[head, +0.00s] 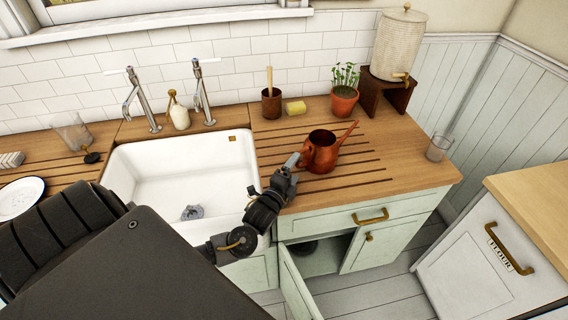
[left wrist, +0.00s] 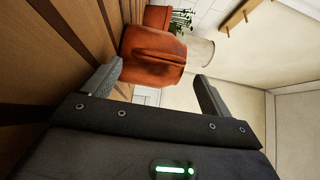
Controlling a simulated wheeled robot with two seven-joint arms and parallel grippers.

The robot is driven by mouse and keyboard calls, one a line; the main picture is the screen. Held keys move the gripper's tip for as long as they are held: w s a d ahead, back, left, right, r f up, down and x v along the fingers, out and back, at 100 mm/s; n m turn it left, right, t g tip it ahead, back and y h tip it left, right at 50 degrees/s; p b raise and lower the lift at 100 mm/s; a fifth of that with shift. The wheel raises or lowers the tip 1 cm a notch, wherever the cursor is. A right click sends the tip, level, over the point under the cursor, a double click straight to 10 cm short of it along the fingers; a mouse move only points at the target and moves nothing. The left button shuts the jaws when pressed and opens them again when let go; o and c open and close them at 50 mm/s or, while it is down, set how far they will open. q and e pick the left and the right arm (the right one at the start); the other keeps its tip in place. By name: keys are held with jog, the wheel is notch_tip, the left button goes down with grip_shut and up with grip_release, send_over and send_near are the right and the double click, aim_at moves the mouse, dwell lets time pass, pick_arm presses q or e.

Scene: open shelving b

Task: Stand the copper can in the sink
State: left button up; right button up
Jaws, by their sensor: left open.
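The copper can (head: 320,152), a reddish watering can with its spout pointing up to the right, stands upright on the grooved wooden drainboard right of the sink. The white sink (head: 150,165) is set in the counter to the left. My left gripper (head: 297,160) is at the can's left side, and its tip overlaps the can in the head view. In the left wrist view the can (left wrist: 152,58) is just ahead of the open fingers (left wrist: 158,82), nearer the left one. I cannot tell whether a finger touches it. My right gripper is not in view.
Two taps stand behind the sink. A potted plant (head: 344,100), a brown pot (head: 271,104) and a yellow sponge (head: 295,108) are behind the can. A clear glass (head: 437,148) is at the right. A cupboard door hangs open below.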

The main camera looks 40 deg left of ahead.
pick_arm(q)
jog(key=s, duration=0.2)
jog(key=s+b, duration=0.1)
jog(key=s, duration=0.2)
jog(key=s+d, duration=0.1)
jog(key=s, duration=0.2)
dwell(0.4)
